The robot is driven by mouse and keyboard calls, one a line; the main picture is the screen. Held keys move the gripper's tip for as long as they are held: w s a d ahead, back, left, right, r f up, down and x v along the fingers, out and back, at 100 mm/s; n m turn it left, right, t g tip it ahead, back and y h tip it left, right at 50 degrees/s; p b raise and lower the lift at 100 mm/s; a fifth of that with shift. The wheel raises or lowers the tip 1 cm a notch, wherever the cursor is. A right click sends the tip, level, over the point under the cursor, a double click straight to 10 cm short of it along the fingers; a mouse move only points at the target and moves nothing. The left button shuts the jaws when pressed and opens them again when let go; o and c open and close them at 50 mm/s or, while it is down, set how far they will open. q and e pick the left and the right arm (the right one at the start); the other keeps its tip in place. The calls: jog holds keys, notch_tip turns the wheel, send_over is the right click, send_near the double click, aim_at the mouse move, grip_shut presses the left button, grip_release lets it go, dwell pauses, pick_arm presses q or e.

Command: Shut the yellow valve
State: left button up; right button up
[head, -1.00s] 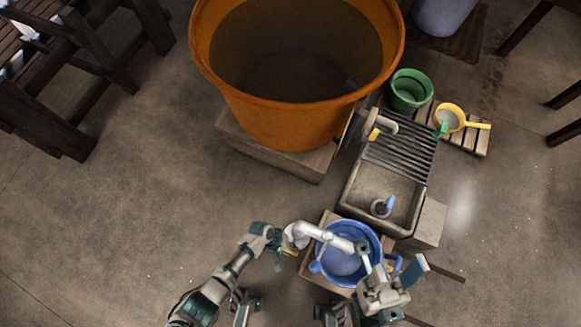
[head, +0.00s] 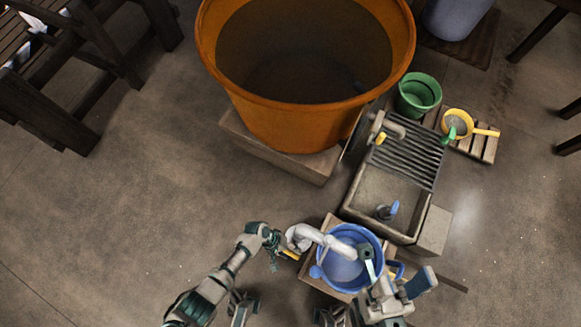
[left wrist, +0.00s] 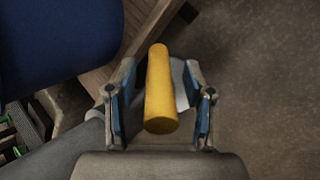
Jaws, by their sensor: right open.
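A yellow bar handle (head: 291,254) sits at the left end of a white pipe (head: 303,237) beside the blue tub. In the left wrist view the yellow handle (left wrist: 160,90) lies between the fingers of my left gripper (left wrist: 161,100), with a gap on both sides. In the head view my left gripper (head: 275,253) is beside the handle. A second yellow handle (head: 380,138) is on the tap by the sink. My right gripper (head: 392,273) is open at the right side of the blue tub (head: 340,272); its fingertips are partly unclear.
A large orange vat (head: 295,115) stands on a wooden base at the back. A stone sink (head: 375,185) holds a small blue-handled item (head: 388,211). A green bucket (head: 418,95) and yellow pan (head: 457,123) stand to the right.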

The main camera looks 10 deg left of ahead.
pick_arm(q)
jog(key=shift+r, duration=0.1)
jog(key=v, duration=1.1)
jog(key=shift+a+r, duration=0.25)
jog(key=shift+a, duration=0.1)
